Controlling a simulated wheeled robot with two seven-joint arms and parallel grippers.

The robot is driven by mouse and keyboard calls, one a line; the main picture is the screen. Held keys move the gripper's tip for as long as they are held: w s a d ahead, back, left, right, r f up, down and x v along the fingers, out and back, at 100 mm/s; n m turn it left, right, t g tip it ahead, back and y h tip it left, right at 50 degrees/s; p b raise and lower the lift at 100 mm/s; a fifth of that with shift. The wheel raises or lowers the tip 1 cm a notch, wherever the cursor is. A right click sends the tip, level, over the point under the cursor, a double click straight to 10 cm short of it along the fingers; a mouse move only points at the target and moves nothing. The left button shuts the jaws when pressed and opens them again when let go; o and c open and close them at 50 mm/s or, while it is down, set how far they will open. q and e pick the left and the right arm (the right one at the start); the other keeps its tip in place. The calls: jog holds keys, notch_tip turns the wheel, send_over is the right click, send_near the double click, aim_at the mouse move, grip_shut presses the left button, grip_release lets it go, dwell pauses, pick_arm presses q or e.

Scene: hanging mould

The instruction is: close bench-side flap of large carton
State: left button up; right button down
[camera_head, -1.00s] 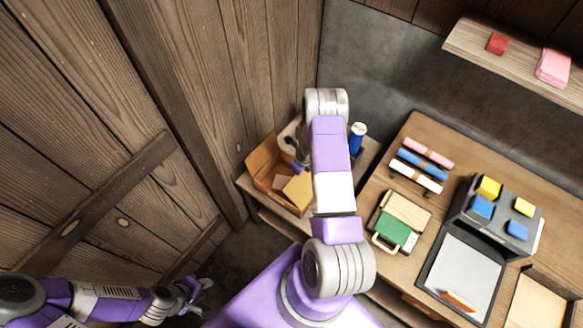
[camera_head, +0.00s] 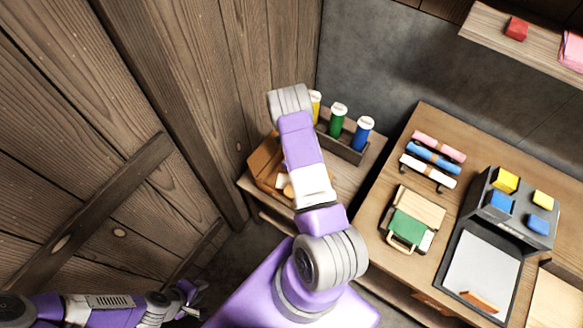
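The large brown carton (camera_head: 262,162) stands on the low shelf by the wooden wall, left of centre. Its left side shows; its right, bench-facing side is mostly behind my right arm, so I cannot tell how that flap stands. My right arm reaches up across the middle of the view, over the carton's right part. The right gripper is hidden behind its own arm. My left gripper (camera_head: 195,298) is low at the left, far from the carton, with its small fingers apart and nothing seen between them.
A holder with yellow, green (camera_head: 338,120) and blue (camera_head: 362,133) bottles stands right of the carton. The workbench (camera_head: 385,200) carries coloured rolls (camera_head: 434,160), a green-fronted box (camera_head: 407,226) and a dark case (camera_head: 480,260). A wall shelf (camera_head: 490,40) is at upper right.

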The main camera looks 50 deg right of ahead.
jog(key=shift+w+f+b, duration=0.15)
jog(key=shift+f+b, duration=0.55)
jog(key=shift+f, duration=0.25)
jog(key=shift+f, duration=0.15)
dwell(1.2)
